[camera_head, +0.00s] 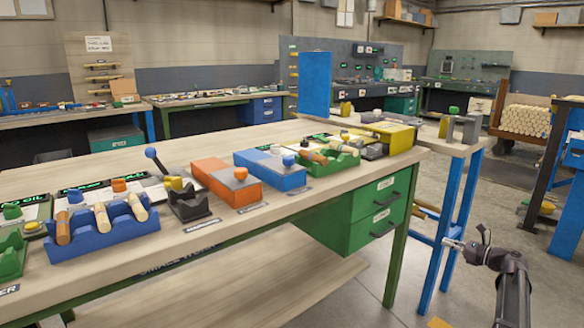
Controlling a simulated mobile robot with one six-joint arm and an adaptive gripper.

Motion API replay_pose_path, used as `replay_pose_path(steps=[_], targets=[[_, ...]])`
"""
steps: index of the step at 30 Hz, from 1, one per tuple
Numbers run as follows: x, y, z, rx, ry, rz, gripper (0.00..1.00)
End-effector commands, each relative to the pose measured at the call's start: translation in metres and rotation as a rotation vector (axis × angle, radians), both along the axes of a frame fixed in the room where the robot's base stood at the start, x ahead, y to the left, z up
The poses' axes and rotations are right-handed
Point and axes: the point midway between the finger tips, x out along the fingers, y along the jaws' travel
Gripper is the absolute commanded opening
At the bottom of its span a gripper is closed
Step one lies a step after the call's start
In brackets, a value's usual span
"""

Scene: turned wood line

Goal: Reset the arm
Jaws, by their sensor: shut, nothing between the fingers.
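My gripper (453,244) is at the lower right of the head view, at the end of my dark arm. It points left, beside the blue legs of a stand, and is shut and empty. It is apart from the workbench (300,207) and lower than its top. Part of my arm runs out of the bottom of the picture.
On the workbench stand a blue rack (102,234) with wooden pieces, an orange box (226,182), a blue box (270,171) and a green rack (327,159). A green drawer unit (372,215) hangs below. Blue stand legs (450,235) rise near my gripper. Floor shows between bench and arm.

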Motion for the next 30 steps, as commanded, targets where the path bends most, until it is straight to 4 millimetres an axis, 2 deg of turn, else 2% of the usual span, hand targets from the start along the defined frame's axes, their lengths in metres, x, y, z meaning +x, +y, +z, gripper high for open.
replay_pose_path(steps=[8,11,14,18,21,27,30], targets=[[-0.009,0.059,-0.019,-0.204,-0.011,0.099,0.0],[-0.015,0.088,-0.029,-0.31,-0.022,0.159,0.0],[-0.027,0.126,-0.042,-0.45,-0.041,0.247,0.0],[-0.049,0.178,-0.062,-0.67,-0.083,0.403,0.0],[-0.068,0.21,-0.076,-0.818,-0.118,0.525,0.0],[-0.111,0.262,-0.098,-1.094,-0.207,0.794,0.0],[-0.134,0.282,-0.107,-1.222,-0.259,0.94,0.0]])
